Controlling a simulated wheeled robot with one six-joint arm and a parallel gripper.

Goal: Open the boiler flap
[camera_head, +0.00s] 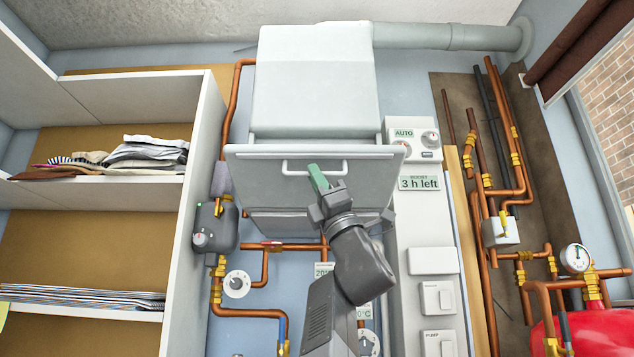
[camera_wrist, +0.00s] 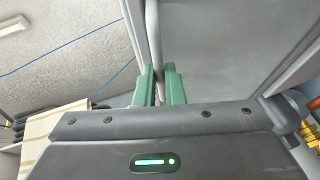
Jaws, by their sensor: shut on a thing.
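The boiler (camera_head: 315,95) is a pale grey-white box on the back wall in the head view. Its flap (camera_head: 262,185) is the wide light-grey panel on the lower front. The flap's upper edge juts out wider than the box above it, and a narrow gap shows between them. A white bar handle (camera_head: 296,174) runs across the upper part of the flap. My gripper (camera_head: 318,178) is at the handle's middle, its green fingers shut on the bar. In the wrist view the bar (camera_wrist: 153,40) passes between the two green fingers (camera_wrist: 160,82). My wrist hides part of the flap's lower right.
A shelf unit (camera_head: 205,150) with folded cloth stands left. A control panel (camera_head: 415,200) is close on the right, with copper pipes (camera_head: 487,190) beyond it. A grey pump-like unit (camera_head: 214,228), gauges and pipes lie below left. A flue pipe (camera_head: 450,37) runs along the top.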

